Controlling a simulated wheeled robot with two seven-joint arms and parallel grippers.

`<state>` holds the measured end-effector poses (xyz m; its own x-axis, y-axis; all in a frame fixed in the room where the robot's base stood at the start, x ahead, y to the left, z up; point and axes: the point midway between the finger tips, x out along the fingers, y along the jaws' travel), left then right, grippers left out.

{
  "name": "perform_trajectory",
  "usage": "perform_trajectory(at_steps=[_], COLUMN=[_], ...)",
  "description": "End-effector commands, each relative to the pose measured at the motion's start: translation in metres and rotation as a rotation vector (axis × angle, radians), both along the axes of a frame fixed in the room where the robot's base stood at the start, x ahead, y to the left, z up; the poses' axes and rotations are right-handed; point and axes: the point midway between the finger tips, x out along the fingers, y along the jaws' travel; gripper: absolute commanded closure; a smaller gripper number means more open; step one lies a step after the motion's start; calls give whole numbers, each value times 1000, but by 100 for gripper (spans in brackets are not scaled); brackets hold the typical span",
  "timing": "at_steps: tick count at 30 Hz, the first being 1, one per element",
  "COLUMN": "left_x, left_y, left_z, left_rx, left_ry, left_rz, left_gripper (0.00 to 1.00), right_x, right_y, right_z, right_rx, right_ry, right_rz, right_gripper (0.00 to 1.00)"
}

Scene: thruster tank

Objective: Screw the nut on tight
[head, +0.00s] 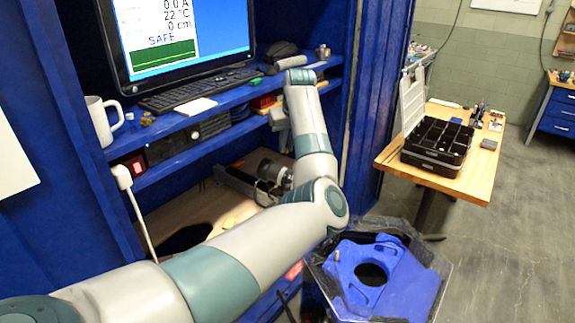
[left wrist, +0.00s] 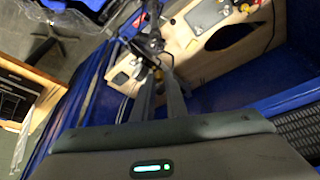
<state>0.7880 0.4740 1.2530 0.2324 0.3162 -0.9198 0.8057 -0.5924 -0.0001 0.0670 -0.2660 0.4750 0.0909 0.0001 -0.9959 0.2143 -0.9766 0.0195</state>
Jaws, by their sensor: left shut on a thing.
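My left arm reaches into the blue cabinet in the head view, and its wrist covers part of the lower shelf. My left gripper (left wrist: 158,72) points at the wooden bench area in the left wrist view. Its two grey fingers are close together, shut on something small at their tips. The tips are crowded by dark parts and a small orange spot, so I cannot tell whether the held thing is the nut. I cannot make out a thread. My right gripper is not in view.
A monitor (head: 180,40) reading SAFE, a keyboard (head: 200,88) and a white mug (head: 102,118) stand on the upper shelf. A blue part with a round hole (head: 385,300) is below my elbow. A black compartment box (head: 436,145) sits on a wooden table at right.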

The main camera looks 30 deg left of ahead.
Motion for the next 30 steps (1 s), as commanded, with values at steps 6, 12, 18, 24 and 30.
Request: perform_trajectory(at_steps=[6,12,18,24,30], left_x=[-1,-1,-1,-1,-1], left_y=[1,1,0,0,0], left_z=[13,13,12,7,-3], left_rx=[-2,-2,-1,-1,-1], left_ry=[-1,-1,0,-1,0], left_rz=[6,6,5,5,5], left_gripper=[100,100,100,100,100], right_x=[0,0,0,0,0], right_y=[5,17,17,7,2], right_z=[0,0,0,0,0], right_rx=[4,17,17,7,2], right_ry=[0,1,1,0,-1], right_rz=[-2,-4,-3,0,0], right_gripper=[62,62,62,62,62])
